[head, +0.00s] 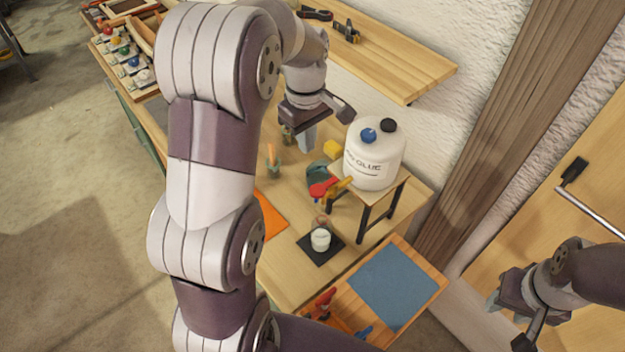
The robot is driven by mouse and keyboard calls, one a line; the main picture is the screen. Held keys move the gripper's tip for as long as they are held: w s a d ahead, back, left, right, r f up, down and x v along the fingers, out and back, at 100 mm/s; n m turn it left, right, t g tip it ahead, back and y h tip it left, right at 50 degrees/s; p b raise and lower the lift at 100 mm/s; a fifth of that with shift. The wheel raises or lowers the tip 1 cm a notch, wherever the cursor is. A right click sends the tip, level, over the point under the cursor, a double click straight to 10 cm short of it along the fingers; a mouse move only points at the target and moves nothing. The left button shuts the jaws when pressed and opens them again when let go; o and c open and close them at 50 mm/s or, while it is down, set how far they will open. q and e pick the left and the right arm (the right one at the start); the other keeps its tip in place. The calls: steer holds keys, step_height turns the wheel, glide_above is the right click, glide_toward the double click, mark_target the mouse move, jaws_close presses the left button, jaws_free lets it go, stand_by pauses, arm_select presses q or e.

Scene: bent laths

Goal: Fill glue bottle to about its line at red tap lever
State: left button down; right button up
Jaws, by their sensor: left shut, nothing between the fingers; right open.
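A white glue jug (372,160) with a blue cap and a black cap stands on a small raised wooden stand (405,196). Below the tap a small glue bottle (320,239) stands upright on a black pad (305,245). White shows in its lower part; its line is too small to make out. My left gripper (307,141) is shut and empty, above the bench behind the tap. My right gripper (508,322) is open and empty at the lower right, away from the bench.
A blue mat (392,287) lies on a wooden board at the bench's near end, beside red clamps (322,304). An orange sheet (270,214) and a small cup (273,170) are left of the tap. A wooden shelf (395,62) juts from the wall.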

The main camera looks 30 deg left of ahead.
arm_select(q)
steer(key=b, duration=0.8)
glide_above(316, 191)
step_height(316, 191, down, 8)
steer(key=shift+a+f, duration=0.1)
steer(key=shift+f, duration=0.05)
steer(key=shift+a+f, duration=0.2)
steer(key=shift+f, duration=0.85)
steer(key=shift+d+f+p, duration=0.25)
steer(key=shift+f+p, duration=0.2)
steer(key=shift+f, duration=0.05)
steer(key=shift+d+f+p, duration=0.2)
steer(key=shift+f+p, duration=0.25)
steer(key=shift+w+d+f, duration=0.1)
steer(key=shift+f, duration=0.5)
steer(key=shift+a+f, duration=0.15)
steer(key=shift+a, duration=0.2)
arm_select(e)
step_height(316, 191, down, 6)
steer(key=d, duration=0.2)
steer(key=shift+w+f, duration=0.2)
steer(key=shift+w, duration=0.05)
